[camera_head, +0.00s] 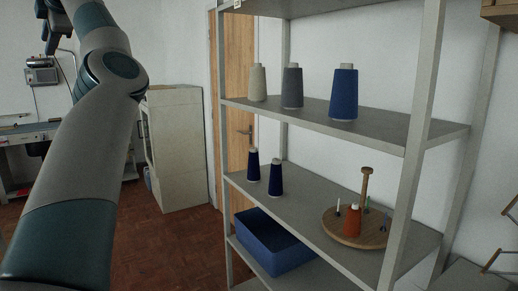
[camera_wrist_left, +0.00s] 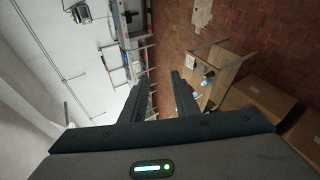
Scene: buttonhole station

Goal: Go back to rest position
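My left arm (camera_head: 85,150) rises on the left of the head view and bends at the top. The left gripper (camera_head: 50,40) shows small and dark at the top left corner there. In the left wrist view, its two dark fingers (camera_wrist_left: 160,90) stand apart with nothing between them. The gripper is open, empty and clear of the shelf. My right gripper is in neither view.
A grey shelf unit (camera_head: 310,114) fills the right. It holds several thread cones, including a blue one (camera_head: 344,93), a round wooden spool stand (camera_head: 335,232) and a blue bin (camera_head: 272,245). A cream cabinet (camera_head: 178,150) and workbench (camera_head: 25,131) stand behind my left arm.

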